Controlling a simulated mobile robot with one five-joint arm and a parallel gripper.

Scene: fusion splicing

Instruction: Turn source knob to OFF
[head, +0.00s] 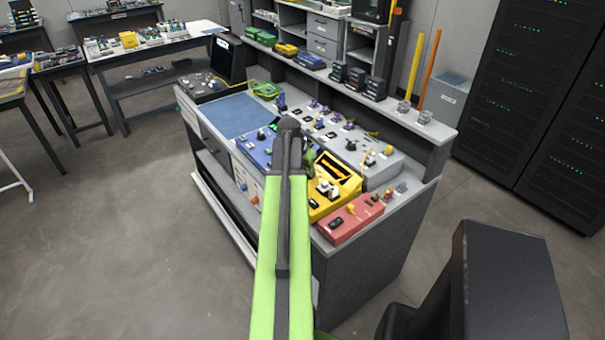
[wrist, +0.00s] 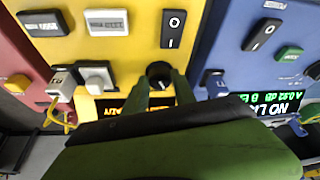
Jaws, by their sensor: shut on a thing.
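The black round knob (wrist: 159,74), which I take to be the source knob, sits on the face of the yellow box (wrist: 135,55). My gripper (wrist: 161,90) has its two green fingertips on either side of this knob, shut on it. The gripper body hides the lower part of the box and most of its orange-lit display (wrist: 150,103). In the head view my gripper (head: 309,158) is over the yellow box (head: 322,209), and my arm hides the knob there. I cannot read the knob's setting.
A black rocker switch (wrist: 173,29) and white connectors (wrist: 97,75) are on the yellow box. The blue box (wrist: 228,45) with a green-lit display (wrist: 275,103) adjoins on the right, the red box (wrist: 20,55) on the left. A grey panel (head: 378,171) stands behind.

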